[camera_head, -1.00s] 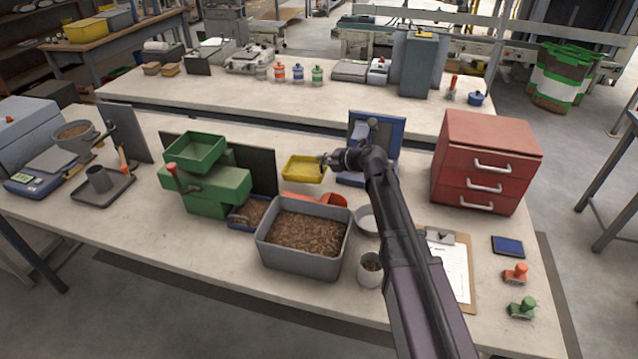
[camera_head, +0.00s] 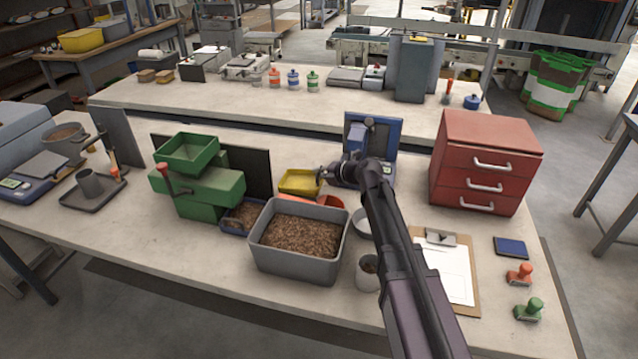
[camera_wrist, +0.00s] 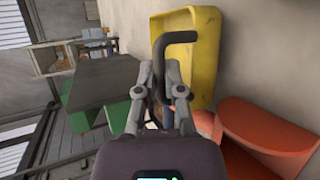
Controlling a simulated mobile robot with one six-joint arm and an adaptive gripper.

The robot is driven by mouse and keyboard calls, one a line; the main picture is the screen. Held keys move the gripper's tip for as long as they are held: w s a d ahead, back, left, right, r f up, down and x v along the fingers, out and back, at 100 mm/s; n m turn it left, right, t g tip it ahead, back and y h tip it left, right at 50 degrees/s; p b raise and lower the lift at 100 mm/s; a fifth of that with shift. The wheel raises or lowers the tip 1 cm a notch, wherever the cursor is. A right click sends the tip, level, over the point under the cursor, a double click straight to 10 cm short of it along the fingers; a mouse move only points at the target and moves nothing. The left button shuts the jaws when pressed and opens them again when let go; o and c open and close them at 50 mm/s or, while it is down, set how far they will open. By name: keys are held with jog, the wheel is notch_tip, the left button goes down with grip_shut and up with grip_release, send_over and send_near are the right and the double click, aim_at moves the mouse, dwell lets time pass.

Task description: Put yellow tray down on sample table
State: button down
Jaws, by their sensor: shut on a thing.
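The yellow tray (camera_head: 299,182) is a shallow rectangular tray near the middle of the pale front table (camera_head: 150,255). My gripper (camera_head: 324,175) comes in from the right and is shut on the tray's near-right side. In the wrist view the yellow tray (camera_wrist: 204,60) shows beyond the fingers, with a dark bent bar at the fingertips (camera_wrist: 162,85). The pale tabletop lies behind the tray. I cannot tell whether the tray's underside touches it. Which table is the sample table is not marked.
The orange scoop (camera_head: 330,201) and grey pellet bin (camera_head: 295,262) are just in front of the tray. The green device (camera_head: 197,190) and dark panel (camera_head: 250,170) stand left. A blue-framed stand (camera_head: 390,140) is behind, a red drawer unit (camera_head: 485,160) right.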

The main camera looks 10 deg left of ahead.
aim_at(320, 182)
jog(key=shift+f+b, duration=1.75)
jog(key=shift+f, duration=0.1)
jog(key=c, duration=0.8)
grip_release()
jog(key=shift+o, duration=0.2)
jog(key=shift+d+r, duration=0.1)
jog(key=shift+r, duration=0.05)
jog(key=p+v, duration=0.5)
jog(key=v, duration=0.6)
jog(key=shift+s+d, duration=0.25)
jog(key=shift+r, duration=0.15)
